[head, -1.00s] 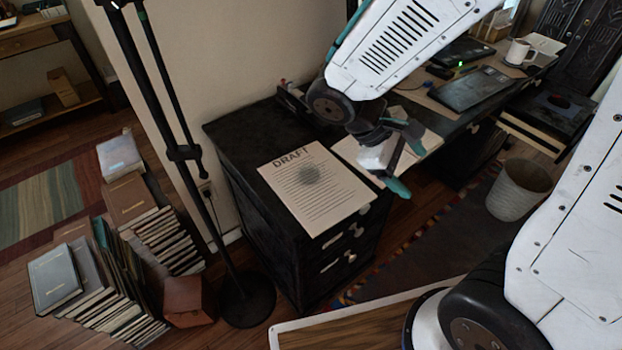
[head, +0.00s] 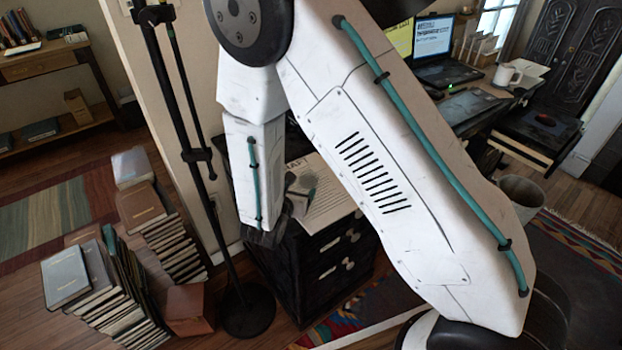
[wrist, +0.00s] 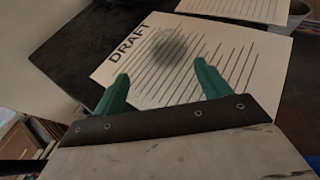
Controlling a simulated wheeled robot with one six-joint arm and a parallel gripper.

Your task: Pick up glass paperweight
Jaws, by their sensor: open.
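The glass paperweight (wrist: 170,48) shows in the wrist view as a dark, see-through round patch on a sheet headed DRAFT (wrist: 235,62). My gripper (wrist: 162,78) is open, with its two green fingers apart and pointing toward the paperweight. The paperweight lies just beyond the fingertips, and nothing is between the fingers but paper behind them. In the head view my arm covers much of the sheet (head: 335,205), and I cannot make out the paperweight there.
The sheet lies on a black drawer cabinet (head: 330,268). A floor lamp pole (head: 190,120) stands close on its left. Book stacks (head: 120,285) are on the floor at left. A desk with a laptop (head: 450,70) and white mug (head: 507,75) is at the back right.

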